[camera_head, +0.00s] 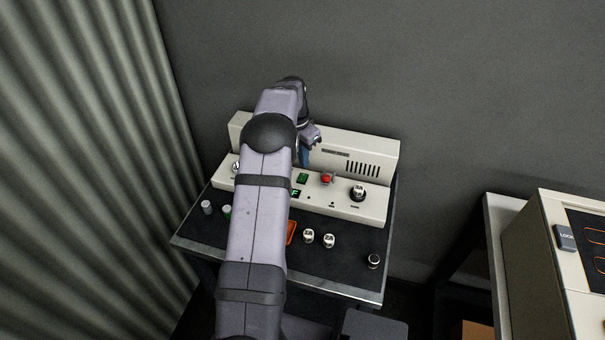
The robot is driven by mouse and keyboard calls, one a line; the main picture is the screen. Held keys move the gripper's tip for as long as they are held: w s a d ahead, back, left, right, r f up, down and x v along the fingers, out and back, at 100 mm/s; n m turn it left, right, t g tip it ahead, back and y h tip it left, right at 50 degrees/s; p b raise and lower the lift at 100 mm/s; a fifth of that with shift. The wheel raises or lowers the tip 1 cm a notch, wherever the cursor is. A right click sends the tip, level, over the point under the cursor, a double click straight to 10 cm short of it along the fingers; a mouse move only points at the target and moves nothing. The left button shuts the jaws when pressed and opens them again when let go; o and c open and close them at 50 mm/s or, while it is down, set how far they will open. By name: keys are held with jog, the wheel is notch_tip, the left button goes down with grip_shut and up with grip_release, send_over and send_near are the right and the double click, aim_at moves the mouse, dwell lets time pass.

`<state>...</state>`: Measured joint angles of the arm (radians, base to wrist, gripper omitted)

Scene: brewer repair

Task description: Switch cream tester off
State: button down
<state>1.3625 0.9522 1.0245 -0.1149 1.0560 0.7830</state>
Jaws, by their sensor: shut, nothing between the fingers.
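The cream tester (345,203) stands at the back of a dark table against the wall. Its front panel carries a red button or lamp (327,178), a green square (302,178), a lower green piece marked F (295,194) and a white-topped cap marked 2A (358,192). My arm crosses in front and hides the panel's middle left. My gripper (304,158) is shut and empty, just above the panel beside the green square. I cannot tell whether it touches anything.
Two white-topped 2A caps (308,236) (329,240), a dark cap (374,261), a grey cylinder (206,207), a green cylinder (227,212) and a partly hidden orange piece (291,232) are on the table (345,270). A corrugated curtain (90,150) hangs left. A cream cabinet (550,270) stands right.

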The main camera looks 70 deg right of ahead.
jog(key=shift+r+p, duration=0.85)
jog(key=shift+r, duration=0.55)
jog(key=w+a+r+n+t+b, duration=0.1)
jog(key=w+a+r+n+b, duration=0.15)
jog(key=w+a+n, duration=1.5)
jog(key=w+a+y, duration=0.1)
jog(key=w+a, duration=0.2)
jog(key=a, duration=0.9)
jog(key=w+a, duration=0.2)
jog(key=a, duration=1.1)
jog(key=s+a+f+n, duration=0.3)
jog(key=s+a+n, duration=0.3)
jog(key=s+a, duration=0.4)
jog(key=a, duration=0.5)
jog(key=shift+n+y+b, duration=0.3)
jog(key=shift+n+b, duration=0.05)
jog(key=shift+s, duration=0.1)
